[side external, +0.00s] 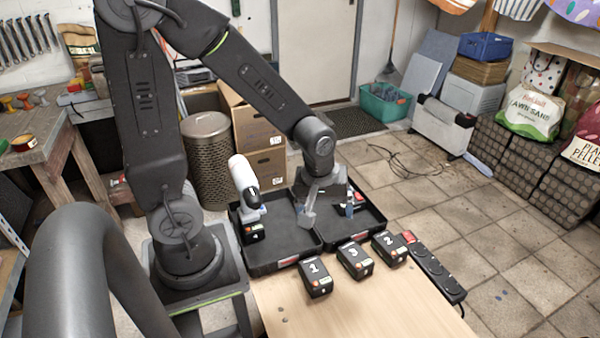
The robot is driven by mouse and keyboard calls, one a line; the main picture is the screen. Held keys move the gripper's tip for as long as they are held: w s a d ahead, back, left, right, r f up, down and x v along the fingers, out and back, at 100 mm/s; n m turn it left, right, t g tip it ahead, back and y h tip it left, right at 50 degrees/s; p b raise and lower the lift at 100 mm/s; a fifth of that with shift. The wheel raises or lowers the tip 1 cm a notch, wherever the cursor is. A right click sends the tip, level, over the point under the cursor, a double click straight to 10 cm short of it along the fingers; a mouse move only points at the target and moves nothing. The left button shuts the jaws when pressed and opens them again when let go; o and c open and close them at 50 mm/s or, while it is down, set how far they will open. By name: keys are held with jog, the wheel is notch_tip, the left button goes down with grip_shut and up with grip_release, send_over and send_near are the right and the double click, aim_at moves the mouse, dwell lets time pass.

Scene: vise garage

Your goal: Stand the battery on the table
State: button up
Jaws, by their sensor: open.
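Three black batteries stand on the light wooden table (350,310): battery 1 (315,279), battery 3 (355,261) and battery 2 (389,248), each with its number showing. A fourth battery, marked 4 (253,232), is in the left part of the black tray (283,262), at the foot of an upright white and black power tool (245,185). My gripper (329,215) is open above the tray, near its middle, behind the row of batteries. A small red and white item (357,198) is partly hidden behind my gripper in the right part of the tray.
A black power strip (438,272) with a red end lies along the table's right edge. Cardboard boxes (255,135) and a metal bin (207,155) stand behind the tray. The front of the table is clear.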

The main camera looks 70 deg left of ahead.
jog(key=s+d+r+m+t, duration=0.1)
jog(key=s+r+m, duration=0.2)
jog(key=r+m, duration=0.3)
jog(key=s+d+r+m+t, duration=0.1)
jog(key=s+r+m, duration=0.3)
jog(key=r, duration=0.5)
jog(key=shift+s+d+m+t, duration=0.25)
jog(key=shift+d+m+t, duration=0.1)
jog(key=shift+m+t, duration=0.55)
